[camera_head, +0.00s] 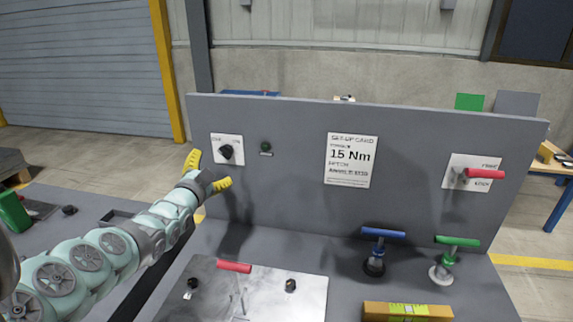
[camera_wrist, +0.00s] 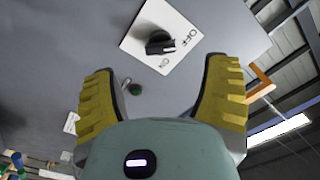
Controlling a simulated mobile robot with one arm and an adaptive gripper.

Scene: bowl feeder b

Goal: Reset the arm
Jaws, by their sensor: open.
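My gripper (camera_head: 212,172) is open, with its yellow fingers apart and nothing between them. It is raised in front of the left part of the grey upright panel (camera_head: 300,125). In the wrist view, my gripper (camera_wrist: 165,95) faces the black rotary knob (camera_wrist: 158,42) on its white plate. In the head view the knob (camera_head: 226,151) is just above and right of the fingers, and no contact can be made out. My teal arm reaches in from the lower left.
A green button (camera_head: 266,146) and a set-up card (camera_head: 351,160) are on the panel. A red-handled lever (camera_head: 484,173) is at right. Blue (camera_head: 383,233) and green (camera_head: 457,241) T-handles stand on the bench; a red handle (camera_head: 234,267) is over a metal plate (camera_head: 300,303). A yellow-labelled box (camera_head: 408,311) lies in front.

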